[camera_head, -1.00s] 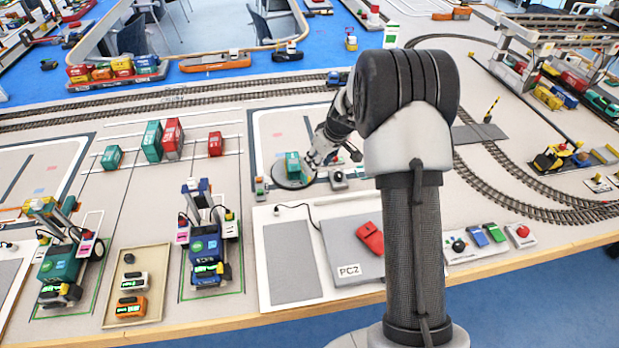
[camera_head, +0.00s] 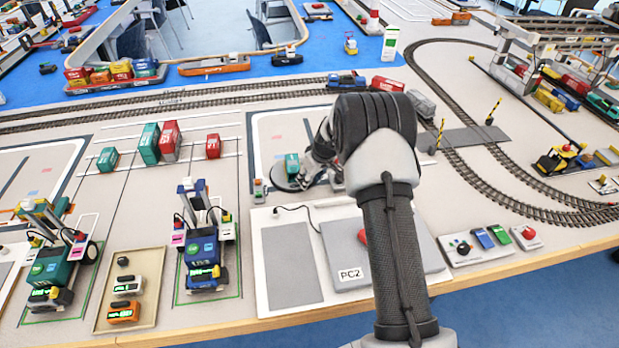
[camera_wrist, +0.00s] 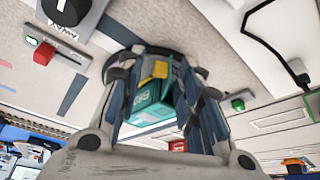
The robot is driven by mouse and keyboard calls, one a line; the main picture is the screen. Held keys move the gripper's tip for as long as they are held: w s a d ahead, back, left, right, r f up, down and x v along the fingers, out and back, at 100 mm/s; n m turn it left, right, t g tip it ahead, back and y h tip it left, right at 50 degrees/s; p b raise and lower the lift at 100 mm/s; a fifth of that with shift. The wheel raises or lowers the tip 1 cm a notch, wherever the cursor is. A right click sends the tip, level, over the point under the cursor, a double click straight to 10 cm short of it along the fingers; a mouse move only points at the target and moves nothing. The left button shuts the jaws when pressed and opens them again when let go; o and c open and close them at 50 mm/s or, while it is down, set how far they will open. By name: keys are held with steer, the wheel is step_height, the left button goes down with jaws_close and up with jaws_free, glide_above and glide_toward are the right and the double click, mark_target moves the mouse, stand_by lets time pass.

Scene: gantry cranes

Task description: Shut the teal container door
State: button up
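The teal container (camera_head: 291,165) stands on a dark round turntable (camera_head: 279,179) in the head view, with my arm close at its right. In the wrist view the teal container (camera_wrist: 148,108) shows between the fingers of my gripper (camera_wrist: 160,92), with a yellow part (camera_wrist: 160,70) near its top. The fingers are spread apart, one on each side of the container in that picture. I cannot tell whether they touch it. In the head view my gripper is mostly hidden behind my own arm. The door and how far it stands open cannot be made out.
Small button boxes (camera_head: 259,190) (camera_wrist: 238,104) stand beside the turntable. A grey PC2 panel (camera_head: 346,274) lies in front, with a red item partly behind my arm. A train (camera_head: 388,84) stands on the track behind. Teal and red containers (camera_head: 169,141) stand at left.

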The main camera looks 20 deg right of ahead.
jaws_close()
